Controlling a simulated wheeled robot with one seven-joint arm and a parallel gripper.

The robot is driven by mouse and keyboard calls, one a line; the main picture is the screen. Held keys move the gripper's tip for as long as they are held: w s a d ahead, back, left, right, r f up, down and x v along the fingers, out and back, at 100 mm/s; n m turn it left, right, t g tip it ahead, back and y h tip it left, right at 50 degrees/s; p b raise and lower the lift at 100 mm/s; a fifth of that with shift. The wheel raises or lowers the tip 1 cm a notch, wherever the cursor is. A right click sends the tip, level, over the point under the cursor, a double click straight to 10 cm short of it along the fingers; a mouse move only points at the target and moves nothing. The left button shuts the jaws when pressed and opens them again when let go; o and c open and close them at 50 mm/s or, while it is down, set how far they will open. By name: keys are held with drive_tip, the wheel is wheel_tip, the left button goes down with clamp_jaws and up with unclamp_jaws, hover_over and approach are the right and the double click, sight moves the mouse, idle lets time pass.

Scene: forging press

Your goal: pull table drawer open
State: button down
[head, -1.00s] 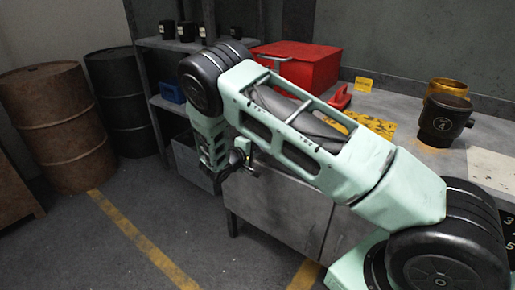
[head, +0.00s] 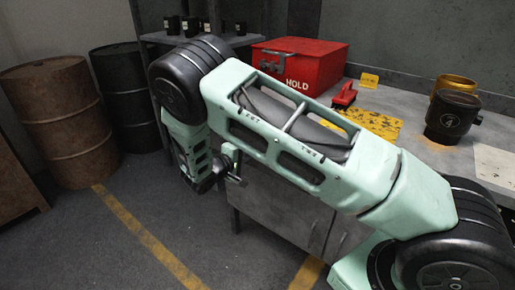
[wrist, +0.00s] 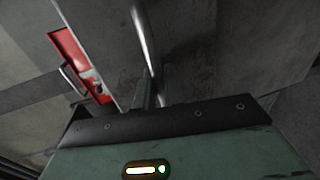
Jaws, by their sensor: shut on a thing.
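The table (head: 408,158) is grey, with pale grey panels on its front (head: 285,205). In the wrist view a shiny metal handle bar (wrist: 145,38) runs down to my fingers, beside a grey panel (wrist: 220,50). My gripper (head: 234,168) is at the table's front left corner, low beside the front. In the wrist view its fingers (wrist: 151,95) are shut on the handle bar. My arm hides the upper front of the table in the head view, so I cannot tell how far the drawer is out.
A red box (head: 318,72) marked HOLD, a red tool (head: 345,94), a yellow plate (head: 375,124) and a black mug (head: 452,117) are on the table. Drums (head: 62,120) and a shelf (head: 205,39) stand at the back left. The floor before the table is clear.

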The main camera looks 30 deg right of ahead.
drive_tip(key=f+b+v, duration=0.1)
drive_tip(key=f+v, duration=0.1)
drive_tip(key=v, duration=0.8)
drive_tip(key=a+f+b+v, duration=0.1)
drive_tip(key=f+v, duration=0.1)
drive_tip(key=v, duration=0.8)
drive_tip(key=shift+s+a+f, duration=0.15)
drive_tip(key=shift+s+a, duration=0.1)
drive_tip(key=c, duration=1.6)
unclamp_jaws()
drive_tip(key=shift+o, duration=0.2)
drive_tip(key=v, duration=1.7)
drive_tip(key=shift+a+b, duration=0.2)
drive_tip(key=shift+b, duration=0.1)
